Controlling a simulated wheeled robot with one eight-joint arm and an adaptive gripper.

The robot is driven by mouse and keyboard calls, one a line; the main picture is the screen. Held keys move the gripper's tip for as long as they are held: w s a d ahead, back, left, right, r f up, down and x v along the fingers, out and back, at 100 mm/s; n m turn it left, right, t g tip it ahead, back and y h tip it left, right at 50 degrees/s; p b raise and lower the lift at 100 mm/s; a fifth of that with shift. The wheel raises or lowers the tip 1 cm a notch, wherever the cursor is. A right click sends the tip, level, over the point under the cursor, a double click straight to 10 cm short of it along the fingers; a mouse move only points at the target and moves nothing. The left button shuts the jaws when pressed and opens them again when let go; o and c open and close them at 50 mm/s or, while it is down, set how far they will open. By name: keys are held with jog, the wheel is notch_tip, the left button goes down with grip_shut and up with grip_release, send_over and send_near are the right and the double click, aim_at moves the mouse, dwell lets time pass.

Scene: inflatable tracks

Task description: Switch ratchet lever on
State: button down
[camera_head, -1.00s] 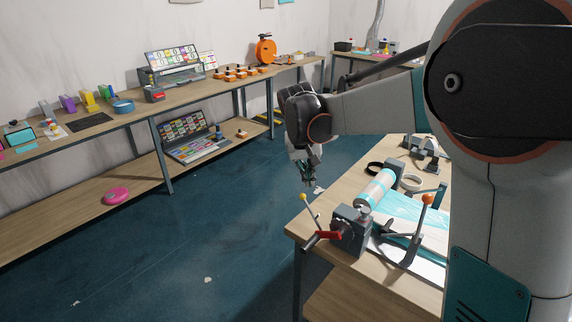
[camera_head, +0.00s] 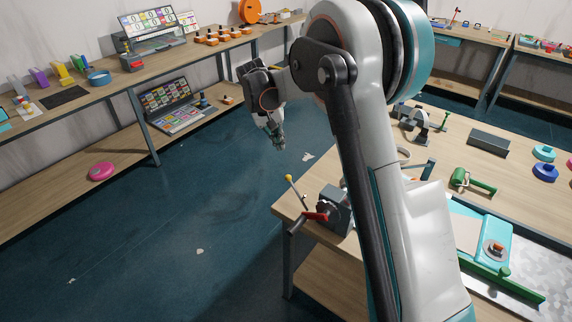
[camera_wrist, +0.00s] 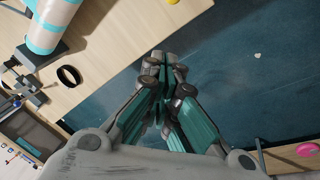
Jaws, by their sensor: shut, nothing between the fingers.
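A dark grey mechanism (camera_head: 336,206) sits at the near left corner of the right workbench. It has a red part (camera_head: 316,215) and a thin rod with a yellow knob (camera_head: 289,178), tilted up to the left. I cannot tell for sure which part is the ratchet lever. My gripper (camera_head: 277,142) hangs over the floor, beyond and above the yellow knob, apart from it. In the wrist view my gripper (camera_wrist: 165,72) has its fingers together, empty. The yellow knob (camera_wrist: 172,2) shows at the top edge there, clear of the fingers.
My arm hides part of the workbench (camera_head: 440,150). A green handled tool (camera_head: 473,181) lies farther right.

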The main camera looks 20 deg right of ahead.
jog(key=shift+f, duration=0.1)
jog(key=s+b+x, duration=0.1)
jog(key=b+x, duration=0.1)
jog(key=x, duration=0.8)
jog(key=s, duration=0.1)
jog(key=s+a+r, duration=0.1)
jog(key=s, duration=0.1)
jog(key=shift+a, duration=0.15)
jog(key=shift+s+d+r+t+y, duration=0.3)
jog(key=shift+s+r, duration=0.05)
